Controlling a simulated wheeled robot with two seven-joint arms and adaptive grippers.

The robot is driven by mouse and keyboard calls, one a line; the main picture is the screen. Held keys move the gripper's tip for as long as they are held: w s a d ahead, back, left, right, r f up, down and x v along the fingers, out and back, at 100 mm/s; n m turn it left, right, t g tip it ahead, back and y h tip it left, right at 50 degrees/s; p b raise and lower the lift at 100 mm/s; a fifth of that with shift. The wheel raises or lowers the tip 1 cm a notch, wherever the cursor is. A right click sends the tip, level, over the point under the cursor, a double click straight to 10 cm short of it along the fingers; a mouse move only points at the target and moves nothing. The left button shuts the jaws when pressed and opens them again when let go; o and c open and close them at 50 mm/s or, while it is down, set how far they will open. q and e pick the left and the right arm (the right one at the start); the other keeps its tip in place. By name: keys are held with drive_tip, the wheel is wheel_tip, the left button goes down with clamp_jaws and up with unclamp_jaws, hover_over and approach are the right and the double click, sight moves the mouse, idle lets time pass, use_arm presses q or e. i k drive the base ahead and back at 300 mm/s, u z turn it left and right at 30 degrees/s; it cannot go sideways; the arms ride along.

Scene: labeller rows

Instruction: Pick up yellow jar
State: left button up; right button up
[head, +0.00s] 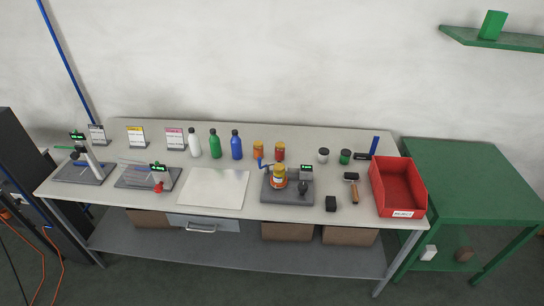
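A jar with a yellow-orange lid and an orange body (279,177) stands on a grey machine base (290,194) right of the middle of the bench. Blue and dark machine parts are close around it and partly cover it. Behind it, an orange-yellow jar (258,149) and a red-brown jar (280,151) stand upright side by side near the back of the bench. I cannot tell surely which one the task calls yellow. Neither of my grippers shows in the head view.
White, green and blue bottles (215,144) stand left of the jars. A white-lidded jar (323,155) and a green jar (345,156) stand right. A red reject bin (397,187) fills the bench's right end. A pale board (214,188) lies bare left of the machine.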

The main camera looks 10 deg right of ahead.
sight(279, 170)
drive_tip(key=u, duration=0.45)
drive_tip(key=i, duration=1.25)
drive_tip(key=z, duration=0.55)
